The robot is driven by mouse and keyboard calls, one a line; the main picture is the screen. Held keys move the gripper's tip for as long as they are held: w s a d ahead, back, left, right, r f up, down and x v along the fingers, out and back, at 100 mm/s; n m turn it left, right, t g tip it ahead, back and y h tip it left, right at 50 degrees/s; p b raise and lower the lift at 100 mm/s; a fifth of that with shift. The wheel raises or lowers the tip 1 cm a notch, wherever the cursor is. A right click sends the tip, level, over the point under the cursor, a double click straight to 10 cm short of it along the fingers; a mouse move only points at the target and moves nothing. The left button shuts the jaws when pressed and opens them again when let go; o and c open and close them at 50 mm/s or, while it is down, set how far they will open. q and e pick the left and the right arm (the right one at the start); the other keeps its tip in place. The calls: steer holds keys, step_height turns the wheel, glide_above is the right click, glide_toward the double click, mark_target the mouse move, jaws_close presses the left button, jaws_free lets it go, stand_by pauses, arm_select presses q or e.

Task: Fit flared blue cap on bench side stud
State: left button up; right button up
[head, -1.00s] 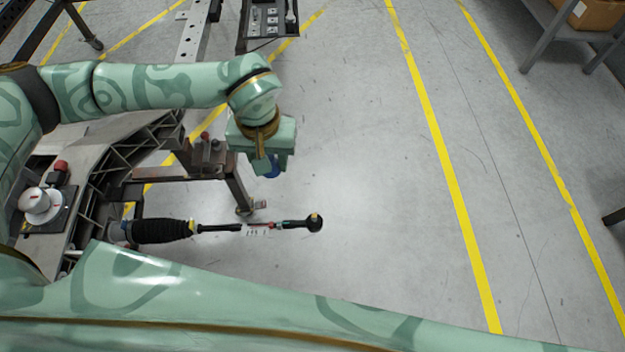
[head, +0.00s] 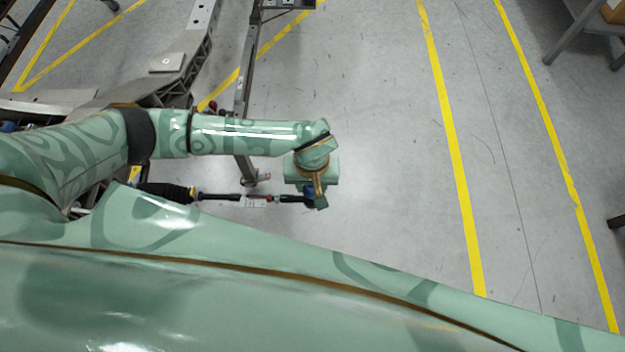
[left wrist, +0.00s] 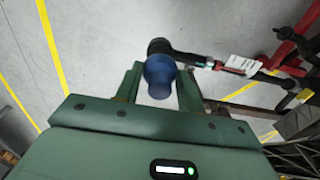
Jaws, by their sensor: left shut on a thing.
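My left gripper (head: 316,200) is shut on the blue cap (left wrist: 159,74), which shows between the two green fingers in the left wrist view. The cap is rounded and wider at its outer end. In the head view only a small bit of blue (head: 308,190) shows at the gripper. The black rod with a ball-like end (left wrist: 160,46) lies just beyond the cap in the wrist view; whether they touch I cannot tell. I cannot make out the side stud for certain. My right gripper is not in view.
The rod (head: 225,197) with a black ribbed boot (head: 165,191) sticks out from the grey chassis frame (head: 190,60). A metal stand leg (head: 245,120) is left of the gripper. Open concrete floor with yellow lines (head: 450,140) lies to the right.

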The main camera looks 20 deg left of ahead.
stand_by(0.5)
arm_select(q)
steer(key=shift+p, duration=0.55)
stand_by(0.4)
steer(key=shift+s+f, duration=0.1)
steer(key=shift+f, duration=0.1)
steer(key=shift+f+b, duration=1.3)
steer(key=shift+f, duration=0.55)
steer(key=shift+p, duration=0.3)
stand_by(0.4)
steer(key=o, duration=1.2)
steer(key=shift+o, duration=0.2)
